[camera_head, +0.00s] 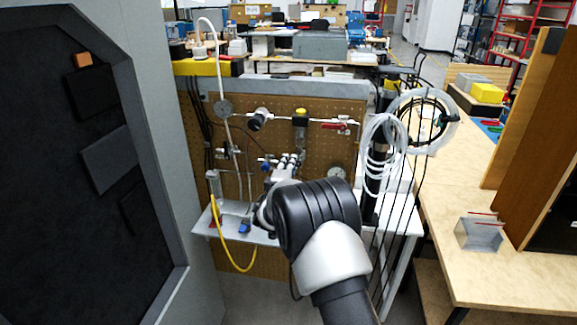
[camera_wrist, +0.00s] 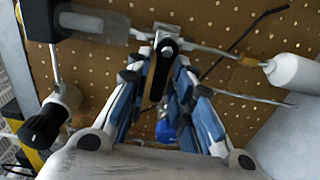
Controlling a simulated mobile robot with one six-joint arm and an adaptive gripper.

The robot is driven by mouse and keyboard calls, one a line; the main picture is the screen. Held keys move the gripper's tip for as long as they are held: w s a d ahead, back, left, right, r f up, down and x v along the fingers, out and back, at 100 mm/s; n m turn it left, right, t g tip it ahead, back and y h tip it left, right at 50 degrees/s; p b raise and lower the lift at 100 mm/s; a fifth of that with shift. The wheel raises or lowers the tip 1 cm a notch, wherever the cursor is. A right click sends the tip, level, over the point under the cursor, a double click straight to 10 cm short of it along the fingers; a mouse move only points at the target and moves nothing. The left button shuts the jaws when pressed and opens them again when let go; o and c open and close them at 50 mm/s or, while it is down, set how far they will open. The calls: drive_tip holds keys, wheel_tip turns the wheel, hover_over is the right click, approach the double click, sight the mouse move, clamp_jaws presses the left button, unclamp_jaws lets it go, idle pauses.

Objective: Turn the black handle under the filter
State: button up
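The black handle (camera_wrist: 162,67) is in the upper middle of the wrist view, sitting on a pale metal fitting in the pipe line. My gripper (camera_wrist: 163,60) has its blue-and-white fingers on either side of the handle. A narrow gap shows beside the handle, so the fingers look open around it. In the head view my gripper (camera_head: 288,163) is in front of the pegboard, below a yellow-topped grey unit (camera_head: 300,130) that looks like the filter. The black handle is hidden there by my gripper.
The pegboard (camera_head: 270,100) carries pipes, a red valve handle (camera_head: 335,125) and gauges. A black knob (camera_wrist: 42,124) and a white cylinder (camera_wrist: 292,76) flank my fingers in the wrist view. Coiled clear tubing (camera_head: 385,150) hangs right of my arm. A yellow hose (camera_head: 226,250) loops below the shelf.

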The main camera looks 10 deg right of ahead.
drive_tip(key=shift+o, duration=1)
drive_tip(key=v, duration=1.2)
